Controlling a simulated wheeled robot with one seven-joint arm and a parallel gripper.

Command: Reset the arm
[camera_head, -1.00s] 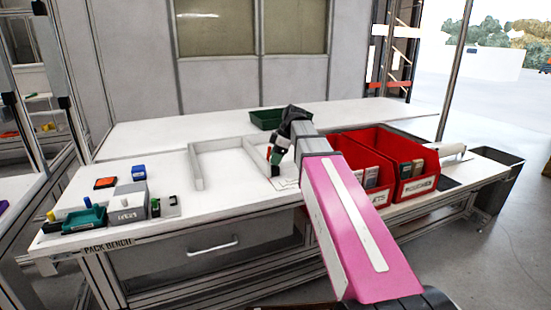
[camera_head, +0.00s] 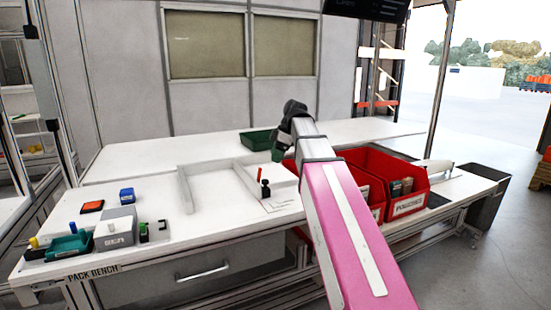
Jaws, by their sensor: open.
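My pink and grey arm reaches across the pack bench (camera_head: 235,225). My gripper (camera_head: 277,156) hangs from the dark wrist above the bench, small and partly hidden by the arm. Its jaws are open, and I see nothing held in them. A small dark item with a red top (camera_head: 264,183) stands on the bench just below and left of my gripper, apart from it.
A green tray (camera_head: 255,141) sits behind. Red bins (camera_head: 408,206) stand right, partly behind my arm.

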